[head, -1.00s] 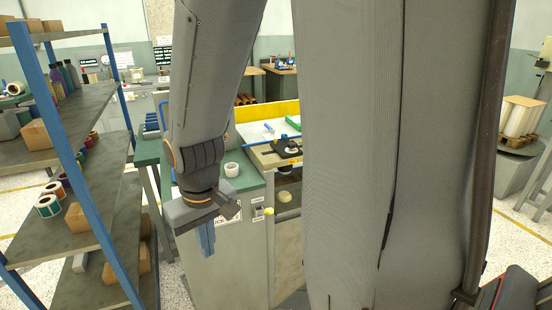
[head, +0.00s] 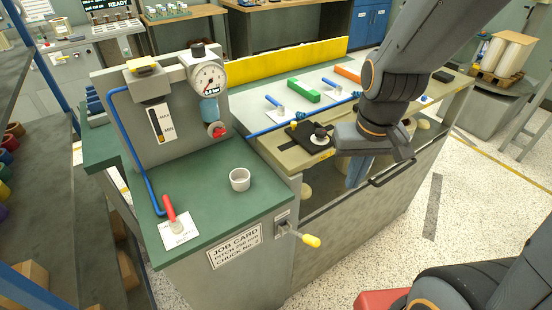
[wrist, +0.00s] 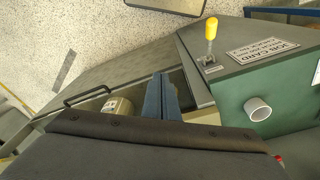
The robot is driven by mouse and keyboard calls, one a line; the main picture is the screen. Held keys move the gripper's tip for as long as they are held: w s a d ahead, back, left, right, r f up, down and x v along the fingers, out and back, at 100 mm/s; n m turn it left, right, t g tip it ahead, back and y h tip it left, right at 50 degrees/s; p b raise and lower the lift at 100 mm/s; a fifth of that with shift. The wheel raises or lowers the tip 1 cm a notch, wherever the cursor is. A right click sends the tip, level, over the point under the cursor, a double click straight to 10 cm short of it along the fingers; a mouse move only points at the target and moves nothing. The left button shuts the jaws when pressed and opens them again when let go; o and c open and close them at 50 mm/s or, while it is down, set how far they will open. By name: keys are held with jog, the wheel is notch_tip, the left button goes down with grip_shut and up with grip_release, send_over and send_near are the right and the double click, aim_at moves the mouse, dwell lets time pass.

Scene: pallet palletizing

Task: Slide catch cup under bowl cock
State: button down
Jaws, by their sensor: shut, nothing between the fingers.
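The white catch cup (head: 240,180) stands upright and open on the green bench top (head: 215,205), in front of and a little right of the bowl cock (head: 217,130). The cock has a red knob and sits below the blue bowl (head: 209,110) under a round gauge. The cup is apart from the cock, not under it. My gripper (head: 358,172) is to the right of the cup, over the neighbouring bench's front, with its blue fingers pointing down, shut and empty. In the wrist view the fingers (wrist: 162,97) are left of the cup (wrist: 258,108).
A red-handled lever (head: 170,210) stands at the bench's front left. A yellow-tipped handle (head: 310,240) sticks out from the front beside the job card (head: 234,246). A black fixture (head: 308,137) lies on the right bench. The bench top around the cup is clear.

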aim_at(240, 180)
jog(key=a+r+n+g+b, duration=0.1)
jog(key=a+r+n+b, duration=0.15)
jog(key=a, duration=0.85)
jog(key=a+r+n+b, duration=0.15)
jog(key=a+n, duration=0.25)
jog(key=a, duration=0.7)
jog(key=shift+m, duration=0.25)
jog(key=f+p, duration=0.1)
jog(key=f, duration=0.7)
jog(key=shift+w+f+p, duration=0.2)
jog(key=shift+f+p, duration=0.05)
jog(key=shift+p, duration=0.15)
jog(key=shift+w+a+f+p, duration=0.15)
jog(key=shift+w+a+p, duration=0.15)
jog(key=shift+w, duration=0.3)
jog(key=shift+w+a+f+p, duration=0.2)
jog(key=shift+w+a, duration=0.2)
jog(key=shift+w, duration=0.2)
jog(key=shift+w+a, duration=0.3)
jog(key=shift+w, duration=0.25)
